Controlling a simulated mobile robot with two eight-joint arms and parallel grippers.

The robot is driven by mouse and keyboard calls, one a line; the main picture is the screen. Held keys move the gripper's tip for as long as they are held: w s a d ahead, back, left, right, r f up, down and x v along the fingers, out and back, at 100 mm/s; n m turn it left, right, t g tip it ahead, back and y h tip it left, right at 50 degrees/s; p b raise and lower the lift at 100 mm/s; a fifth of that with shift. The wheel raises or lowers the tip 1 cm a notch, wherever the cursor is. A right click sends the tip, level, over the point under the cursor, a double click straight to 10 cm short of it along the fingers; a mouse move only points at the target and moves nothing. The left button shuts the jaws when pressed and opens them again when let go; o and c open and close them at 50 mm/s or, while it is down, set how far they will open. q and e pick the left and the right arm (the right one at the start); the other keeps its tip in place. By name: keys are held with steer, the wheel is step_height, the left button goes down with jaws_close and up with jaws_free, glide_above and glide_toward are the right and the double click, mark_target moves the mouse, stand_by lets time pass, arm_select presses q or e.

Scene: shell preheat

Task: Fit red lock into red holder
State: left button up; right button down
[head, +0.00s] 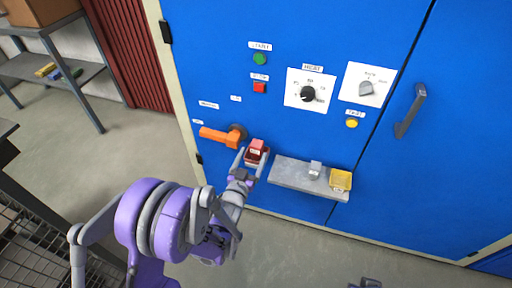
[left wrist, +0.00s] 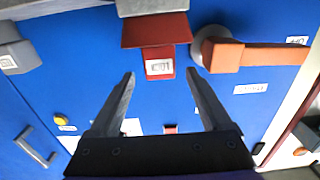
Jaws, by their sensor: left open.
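The red lock (head: 257,145), a bright red block with a white label, sits at the darker red holder (head: 254,156) on the blue cabinet front. In the left wrist view the labelled lock (left wrist: 158,66) touches the wide dark red holder (left wrist: 155,31); I cannot tell how deeply it is seated. My left gripper (head: 254,153) is open, with one finger on each side of the lock. In the left wrist view its fingertips (left wrist: 160,73) are apart, with gaps to the lock. A small grey part (head: 370,283) at the bottom edge may be my right gripper; its jaws are unclear.
An orange handle (head: 215,136) sticks out just left of the holder. A grey shelf (head: 290,172) to the right bears a silver piece (head: 315,169) and a yellow block (head: 341,180). Buttons and knobs (head: 307,94) are above. A door handle (head: 410,111) projects at right.

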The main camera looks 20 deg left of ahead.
arm_select(q)
steer(key=s+g, duration=1.3)
steer(key=s, duration=1.9)
steer(key=shift+f+g+y, duration=0.15)
steer(key=shift+g+y, duration=0.15)
arm_select(e)
steer(key=shift+f, duration=0.15)
arm_select(q)
steer(key=shift+a, duration=0.1)
step_height(320, 180, up, 22)
steer(key=w+t+p, duration=0.1)
steer(key=p, duration=1.8)
steer(key=shift+w, duration=0.25)
arm_select(e)
step_height(320, 180, up, 22)
steer(key=w+t, duration=0.1)
steer(key=shift+w, duration=0.25)
